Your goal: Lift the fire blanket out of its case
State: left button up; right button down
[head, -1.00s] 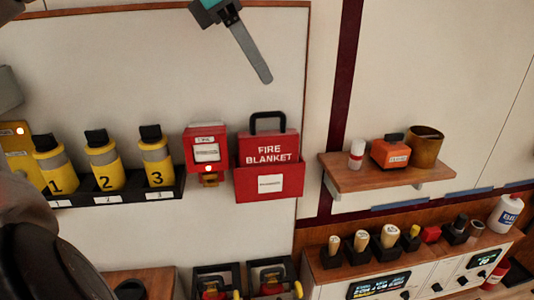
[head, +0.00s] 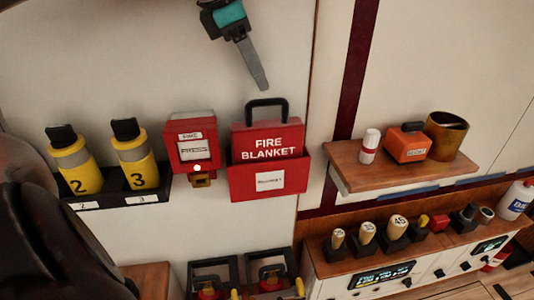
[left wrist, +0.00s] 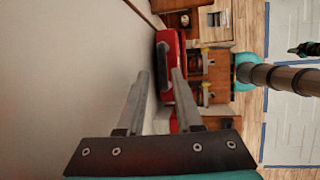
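The fire blanket (head: 268,138) is a red, flat pack with white lettering and a black loop handle (head: 267,103) on top. It stands upright in a red open-topped wall case (head: 268,181), its lower part hidden by the case front. My left gripper (head: 262,85) is above the handle in the head view, seen edge-on. In the left wrist view its two fingers (left wrist: 159,75) are apart and empty, with the handle (left wrist: 163,66) beyond their tips. A small dark part at that view's right edge may be my right gripper (left wrist: 305,49); its fingers are unclear.
A red box (head: 192,149) with a lit lamp and yellow-black canisters (head: 136,164) in a rack are left of the case. A wooden shelf (head: 350,172) holds several items at right. Breaker units (head: 268,280) are below.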

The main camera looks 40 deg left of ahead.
aim_at(265, 100)
pick_arm(q)
jog(key=x, duration=0.3)
jog(key=p+x, duration=0.1)
jog(key=shift+s+a+f, duration=0.1)
jog(key=shift+s+f, duration=0.15)
jog(key=shift+f, duration=0.15)
jog(key=shift+w+f, duration=0.25)
jog(key=shift+f, duration=0.25)
grip_shut()
jog(key=shift+w+r, duration=0.1)
jog(key=shift+r, duration=0.05)
dwell(0.6)
